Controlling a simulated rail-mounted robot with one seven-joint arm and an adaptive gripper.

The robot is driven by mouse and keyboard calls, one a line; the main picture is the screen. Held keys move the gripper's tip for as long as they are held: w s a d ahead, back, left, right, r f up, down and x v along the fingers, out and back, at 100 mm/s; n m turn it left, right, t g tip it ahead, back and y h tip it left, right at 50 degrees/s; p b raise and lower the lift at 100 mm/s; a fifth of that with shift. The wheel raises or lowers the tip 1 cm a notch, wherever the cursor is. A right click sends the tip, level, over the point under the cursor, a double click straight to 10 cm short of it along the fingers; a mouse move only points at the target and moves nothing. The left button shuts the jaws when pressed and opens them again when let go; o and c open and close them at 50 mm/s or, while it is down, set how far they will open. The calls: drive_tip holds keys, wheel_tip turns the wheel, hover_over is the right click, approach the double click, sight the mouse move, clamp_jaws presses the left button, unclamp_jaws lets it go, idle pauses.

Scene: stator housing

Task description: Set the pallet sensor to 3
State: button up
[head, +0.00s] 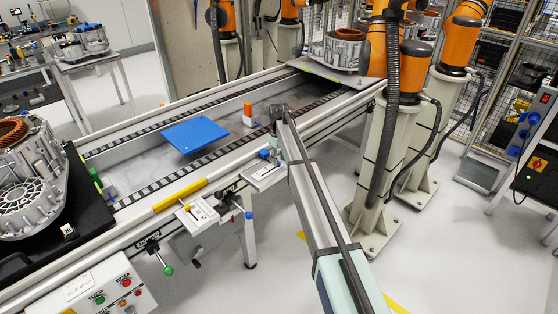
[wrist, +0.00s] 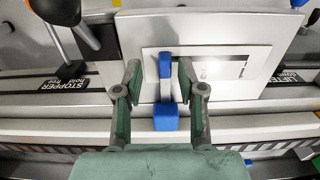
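In the wrist view a light plate carries a blue lever (wrist: 165,66) with a blue block (wrist: 166,118) at its near end. I cannot confirm from any label that this is the pallet sensor. My gripper (wrist: 159,70) has one finger on each side of the blue lever, with a visible gap on both sides. The plate (head: 265,178) also shows in the head view, beside the conveyor, partly hidden by my arm.
Labels STOPPER (wrist: 68,88) and LIFTER (wrist: 293,75) flank the plate. A black-tipped handle (wrist: 84,37) stands to the left. On the conveyor lie a blue plate (head: 195,134) and an orange-and-white block (head: 247,115). Another control plate (head: 198,214) is nearer the front left.

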wheel_tip(320, 180, up, 11)
idle(0.4)
idle(0.4)
drive_tip(key=s+d+f+m, duration=0.2)
drive_tip(key=s+d+f, duration=0.3)
drive_tip(key=s+f, duration=0.6)
drive_tip(key=s+d+f+m+g, duration=0.1)
drive_tip(key=s+d+f+m, duration=0.25)
drive_tip(key=s+f, duration=0.7)
drive_tip(key=s+d+f+m, duration=0.1)
drive_tip(key=s+d+f, duration=0.4)
drive_tip(key=s+f, duration=0.6)
drive_tip(key=s+d+f+m+g, duration=0.1)
drive_tip(key=s+d+f+g, duration=0.1)
drive_tip(key=s, duration=1.2)
drive_tip(key=s+d+f+m+g, duration=0.1)
drive_tip(key=s+d+f, duration=0.3)
drive_tip(key=s, duration=1)
drive_tip(key=s+d+f+m+g, duration=0.1)
drive_tip(key=s+f, duration=0.5)
drive_tip(key=s, duration=0.8)
drive_tip(key=d+g, duration=0.1)
drive_tip(key=d, duration=0.1)
drive_tip(key=shift+s+d+g, duration=0.2)
drive_tip(key=shift+d+g, duration=0.2)
